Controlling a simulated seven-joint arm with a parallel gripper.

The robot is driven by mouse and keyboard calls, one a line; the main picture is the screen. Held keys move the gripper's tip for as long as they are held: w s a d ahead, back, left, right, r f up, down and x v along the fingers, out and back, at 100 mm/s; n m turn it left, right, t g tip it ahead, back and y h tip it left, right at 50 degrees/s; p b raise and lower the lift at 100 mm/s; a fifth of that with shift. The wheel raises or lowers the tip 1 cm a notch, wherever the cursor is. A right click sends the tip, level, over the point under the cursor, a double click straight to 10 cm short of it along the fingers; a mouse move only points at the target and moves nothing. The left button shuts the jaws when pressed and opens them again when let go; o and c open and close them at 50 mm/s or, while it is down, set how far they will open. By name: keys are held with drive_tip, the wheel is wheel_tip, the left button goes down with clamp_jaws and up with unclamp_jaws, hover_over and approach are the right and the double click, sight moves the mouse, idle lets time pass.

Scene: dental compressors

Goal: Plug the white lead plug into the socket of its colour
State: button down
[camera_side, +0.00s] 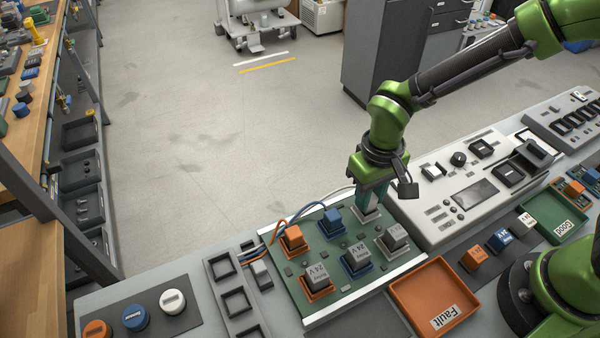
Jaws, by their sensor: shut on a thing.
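A green board (335,296) lies on the bench with two rows of coloured sockets. In the back row an orange plug (292,238) sits in an orange socket and a blue plug (332,220) in a blue socket. My gripper (372,199) points down over the light-rimmed white socket (367,216) at the right end of that row. It is shut on the white lead plug, mostly hidden by the fingers. The white lead (322,194) arcs from the left to the gripper. I cannot tell how deep the plug sits in the socket.
Grey relays stand in the front-row sockets, such as this 24 V one (317,276). An orange Fault tray (434,295) lies right of the board, and a white control panel (465,190) behind it. Round buttons (135,318) are at front left. A green Good tray (553,216) is at right.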

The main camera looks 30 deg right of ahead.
drive_tip(key=shift+f, duration=0.2)
drive_tip(key=c, duration=0.5)
unclamp_jaws()
drive_tip(key=shift+r, duration=3.55)
drive_tip(key=shift+s+d+f, duration=0.15)
drive_tip(key=shift+s+f, duration=0.05)
drive_tip(key=shift+s, duration=0.25)
drive_tip(key=s+d+r+m+t+y, duration=0.2)
drive_tip(key=s+d+r+m+t, duration=0.2)
drive_tip(key=d+r, duration=0.9)
drive_tip(key=s+d+t, duration=0.1)
drive_tip(key=s+t, duration=0.2)
drive_tip(key=shift+d+r, duration=0.15)
drive_tip(key=shift+d, duration=0.1)
